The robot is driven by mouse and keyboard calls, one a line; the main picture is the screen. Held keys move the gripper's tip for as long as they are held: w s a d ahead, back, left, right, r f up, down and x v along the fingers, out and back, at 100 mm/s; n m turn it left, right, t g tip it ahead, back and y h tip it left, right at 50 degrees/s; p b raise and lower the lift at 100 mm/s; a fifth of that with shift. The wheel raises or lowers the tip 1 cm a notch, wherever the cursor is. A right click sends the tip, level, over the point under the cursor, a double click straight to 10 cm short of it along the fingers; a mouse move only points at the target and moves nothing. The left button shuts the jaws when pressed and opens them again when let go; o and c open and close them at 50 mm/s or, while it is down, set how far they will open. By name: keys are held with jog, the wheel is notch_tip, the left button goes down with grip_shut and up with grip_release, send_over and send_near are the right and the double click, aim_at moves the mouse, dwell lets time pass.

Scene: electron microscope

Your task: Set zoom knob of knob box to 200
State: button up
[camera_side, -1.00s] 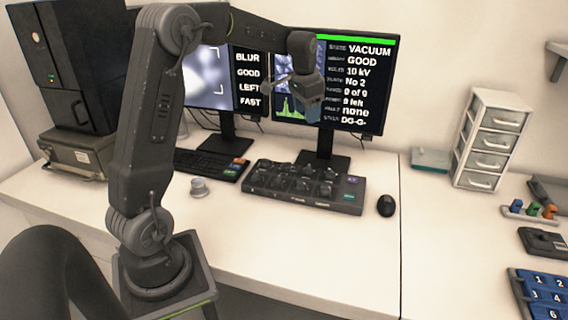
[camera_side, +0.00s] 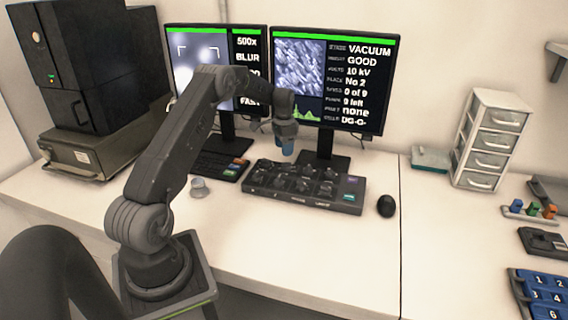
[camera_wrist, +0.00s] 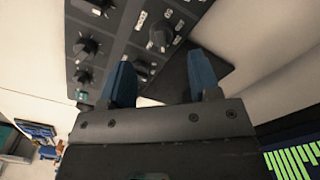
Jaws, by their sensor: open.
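The knob box (camera_side: 302,188) is a dark grey console with several black knobs, lying on the desk in front of the monitors. My gripper (camera_side: 286,147) has blue fingers pointing down and is above the back left part of the box, apart from it. In the wrist view my gripper (camera_wrist: 160,60) is open and empty, with the box (camera_wrist: 117,42) beyond the fingers. The left monitor (camera_side: 247,58) reads 500x and BLUR.
The right monitor (camera_side: 352,80) and its stand are close behind the box. A keyboard (camera_side: 215,166) and a small round metal piece (camera_side: 199,188) are to the left. A black mouse (camera_side: 387,206) is to the right. The desk in front is clear.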

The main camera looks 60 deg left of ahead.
aim_at(287, 165)
notch_tip(287, 165, down, 7)
jog(key=shift+f, duration=0.1)
jog(key=shift+c, duration=0.4)
jog(key=c, duration=0.8)
